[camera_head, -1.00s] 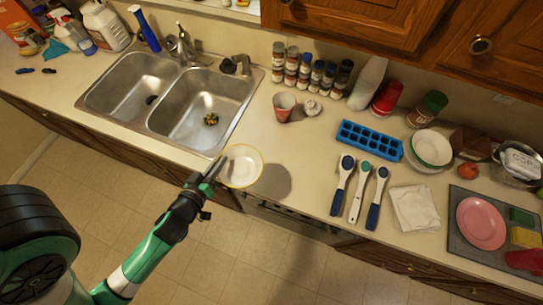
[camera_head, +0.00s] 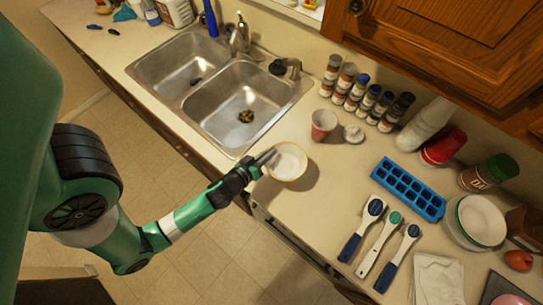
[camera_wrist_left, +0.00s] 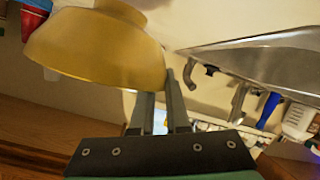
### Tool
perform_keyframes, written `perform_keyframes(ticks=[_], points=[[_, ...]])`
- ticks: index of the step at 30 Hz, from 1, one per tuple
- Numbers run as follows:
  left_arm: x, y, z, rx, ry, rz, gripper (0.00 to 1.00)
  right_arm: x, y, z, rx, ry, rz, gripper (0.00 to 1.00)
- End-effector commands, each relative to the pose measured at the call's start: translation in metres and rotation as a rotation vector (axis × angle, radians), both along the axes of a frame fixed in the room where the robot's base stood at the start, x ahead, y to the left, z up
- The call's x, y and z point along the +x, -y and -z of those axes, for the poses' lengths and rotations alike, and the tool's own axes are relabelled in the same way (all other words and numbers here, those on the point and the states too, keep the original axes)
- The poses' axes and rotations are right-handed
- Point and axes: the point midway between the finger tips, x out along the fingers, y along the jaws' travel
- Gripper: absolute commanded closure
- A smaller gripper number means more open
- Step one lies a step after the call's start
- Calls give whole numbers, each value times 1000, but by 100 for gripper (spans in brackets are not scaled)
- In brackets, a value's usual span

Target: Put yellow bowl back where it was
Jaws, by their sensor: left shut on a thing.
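The yellow bowl (camera_head: 289,163), pale inside with a yellow rim, is held above the counter just right of the sink's front corner. My left gripper (camera_head: 268,157) is shut on the bowl's left rim. In the left wrist view the bowl's yellow outside (camera_wrist_left: 95,48) fills the upper left, and the gripper fingers (camera_wrist_left: 160,100) reach its edge. The bowl's shadow falls on the counter to its lower right. My right gripper is not in view.
The double sink (camera_head: 235,105) lies behind and left. A reddish cup (camera_head: 323,125) stands behind the bowl. A blue ice tray (camera_head: 408,188), several brushes (camera_head: 380,245) and stacked bowls (camera_head: 480,220) are to the right. Bare counter lies between bowl and brushes.

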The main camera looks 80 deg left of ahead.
Motion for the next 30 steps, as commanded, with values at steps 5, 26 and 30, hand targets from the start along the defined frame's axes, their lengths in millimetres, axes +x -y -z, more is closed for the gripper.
perform_keyframes(ticks=[5,26,30], points=[[0,-3,35,0,3,-5,100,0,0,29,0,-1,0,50],[-2,-3,38,0,0,-7,57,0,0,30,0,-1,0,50],[-2,-3,38,0,0,-7,57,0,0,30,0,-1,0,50]])
